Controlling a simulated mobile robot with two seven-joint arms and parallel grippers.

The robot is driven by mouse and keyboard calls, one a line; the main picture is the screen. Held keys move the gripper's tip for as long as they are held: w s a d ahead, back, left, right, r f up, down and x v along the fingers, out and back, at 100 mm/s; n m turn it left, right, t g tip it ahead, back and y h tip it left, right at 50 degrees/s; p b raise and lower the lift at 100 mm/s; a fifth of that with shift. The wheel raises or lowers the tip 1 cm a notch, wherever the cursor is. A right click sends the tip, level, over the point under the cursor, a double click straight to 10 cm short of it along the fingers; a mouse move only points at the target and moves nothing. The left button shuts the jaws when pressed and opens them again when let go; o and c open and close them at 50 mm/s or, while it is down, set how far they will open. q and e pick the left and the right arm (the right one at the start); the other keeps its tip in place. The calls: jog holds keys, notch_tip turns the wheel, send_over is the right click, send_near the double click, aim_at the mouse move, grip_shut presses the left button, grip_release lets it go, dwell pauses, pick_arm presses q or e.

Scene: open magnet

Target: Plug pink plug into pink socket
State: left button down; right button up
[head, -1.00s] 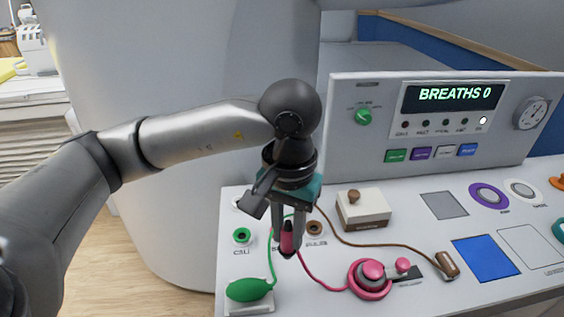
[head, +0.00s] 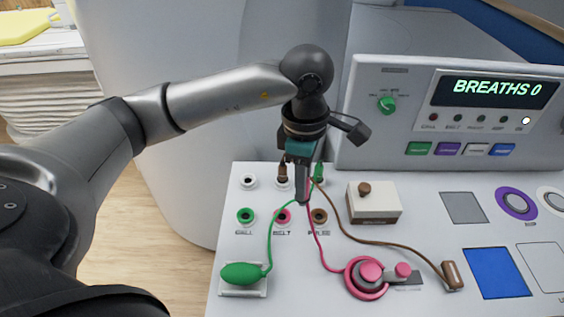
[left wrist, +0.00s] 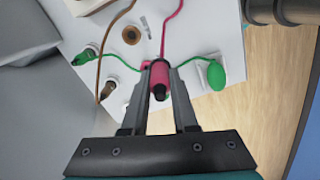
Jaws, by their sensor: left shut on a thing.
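My left gripper (head: 302,197) points down over the panel, shut on the pink plug (left wrist: 158,78), which shows between the fingers in the left wrist view. In the head view the fingers hide the plug. A pink cord (head: 312,228) runs from under the gripper. The pink socket (head: 282,216), marked BELT, is empty, between the green and brown sockets. In the head view the fingertips appear just above and right of it; their height over the panel is hard to tell. In the left wrist view the plug covers most of the area behind it. My right gripper is not in view.
A brown plug (head: 282,170) and green plug (head: 319,172) stand in the back socket row, close to the gripper. A green bulb (head: 241,273), a pink round device (head: 368,276) and a brown-knobbed box (head: 373,205) sit nearby. Green and brown cords cross the panel.

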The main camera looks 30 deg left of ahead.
pick_arm(q)
jog(key=w+a+f+n+p, duration=0.1)
jog(key=a+n+p, duration=0.15)
jog(key=n, duration=1.05)
jog(key=w+a+f+n+p, duration=0.1)
jog(key=a+n+p, duration=0.15)
jog(key=n, duration=1.05)
jog(key=shift+w+a+f+b, duration=0.1)
jog(key=shift+a+f+b, duration=0.1)
jog(key=shift+f+b, duration=1.95)
jog(key=shift+a+f+b, duration=0.2)
jog(key=shift+f+b, duration=1.7)
jog(key=shift+f, duration=0.35)
jog(key=shift+f+b, duration=0.95)
jog(key=shift+f, duration=0.45)
jog(key=c, duration=0.6)
grip_release()
